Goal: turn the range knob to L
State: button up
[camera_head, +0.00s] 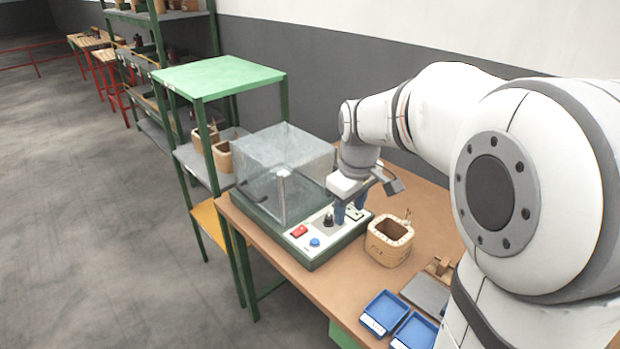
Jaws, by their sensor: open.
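The range knob (328,220) is a small dark knob on the light control panel (304,238) of the green-based tester. Its pointer direction and the L mark are too small to read. The panel also carries a red switch (298,231) and a blue button (315,242). My gripper (347,212) points down over the right part of the panel, its blue-grey fingers open. The fingers are close to the knob, to its right in the picture. I cannot tell whether they touch anything. They hide part of the panel behind them.
A clear box cover (284,173) stands on the tester behind the panel. Blue trays (383,313) and a grey plate (426,295) lie at the front right. A green-topped shelf (217,76) stands at the left.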

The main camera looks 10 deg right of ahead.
jog(key=w+f+n, duration=0.5)
jog(key=w, duration=0.7)
jog(key=n+g, duration=0.2)
jog(key=n, duration=0.2)
send_over(329, 216)
jog(key=f, duration=0.7)
jog(key=shift+s+f, duration=0.15)
jog(key=shift+s, duration=0.1)
jog(key=shift+w+f, duration=0.2)
jog(key=shift+f, duration=0.4)
notch_tip(329, 216, down, 7)
jog(key=shift+f+p, duration=0.1)
jog(key=shift+p, duration=0.45)
jog(key=c, duration=1)
